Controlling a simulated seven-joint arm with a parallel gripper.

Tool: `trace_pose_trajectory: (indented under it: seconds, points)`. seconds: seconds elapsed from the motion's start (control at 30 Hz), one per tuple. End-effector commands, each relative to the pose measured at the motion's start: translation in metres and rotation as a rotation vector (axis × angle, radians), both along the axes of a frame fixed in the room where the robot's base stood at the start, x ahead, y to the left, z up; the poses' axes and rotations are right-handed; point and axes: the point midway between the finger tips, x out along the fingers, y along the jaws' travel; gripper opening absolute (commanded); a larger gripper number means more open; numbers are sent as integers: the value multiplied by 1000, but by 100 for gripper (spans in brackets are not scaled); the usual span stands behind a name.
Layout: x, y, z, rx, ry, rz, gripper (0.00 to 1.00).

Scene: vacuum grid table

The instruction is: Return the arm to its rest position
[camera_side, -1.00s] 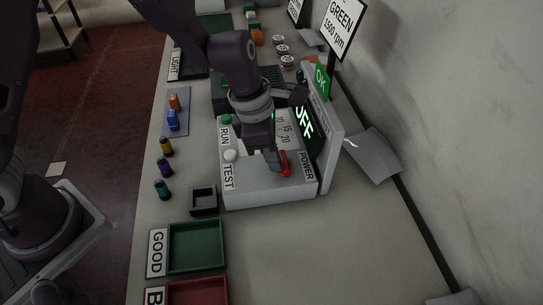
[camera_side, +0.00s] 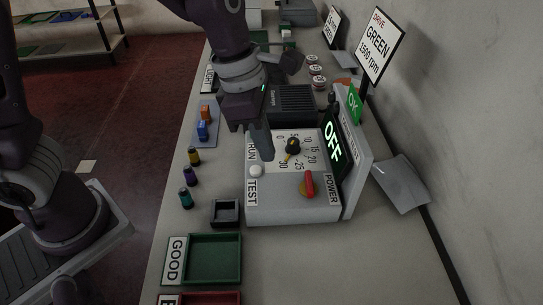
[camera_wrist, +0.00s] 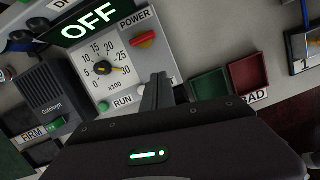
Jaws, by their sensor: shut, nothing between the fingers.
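My gripper (camera_side: 268,157) is shut and empty. It hangs above the left part of the grey control box (camera_side: 270,212), left of the black dial knob (camera_side: 292,146), and hides part of the RUN end. It also shows shut in the wrist view (camera_wrist: 158,82). The red power switch (camera_side: 309,184) stands to the right of my gripper, apart from it. The display (camera_side: 333,142) reads OFF, and a green OK sign (camera_side: 354,104) is above it. The white TEST button (camera_side: 256,171) is on the box's left side.
A green GOOD tray (camera_side: 240,261) and a red tray (camera_side: 225,299) lie at the front, near a small dark holder (camera_side: 226,213). Several coloured cylinders stand along the left edge. A grey sheet-like piece (camera_side: 400,185) sits at the right by the wall.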

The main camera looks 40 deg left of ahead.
Motion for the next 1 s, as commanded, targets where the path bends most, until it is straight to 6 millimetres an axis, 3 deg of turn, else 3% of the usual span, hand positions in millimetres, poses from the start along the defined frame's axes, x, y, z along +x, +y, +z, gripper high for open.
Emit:
trace_pose_trajectory:
  seconds: [0.37, 0.47, 0.53, 0.63, 0.8, 0.9, 1.0]
  points:
    - [-3, 4, 9, -4, -18, -51, 0]
    - [-21, 20, 41, -6, -121, -327, 0]
    - [-46, 39, 70, 41, -252, -653, 0]
    - [-88, 69, 98, 215, -430, -1145, 0]
    - [-142, 107, 107, 595, -498, -1787, 0]
    - [-157, 119, 105, 728, -453, -1985, 0]
    - [-163, 123, 104, 775, -427, -2063, 0]
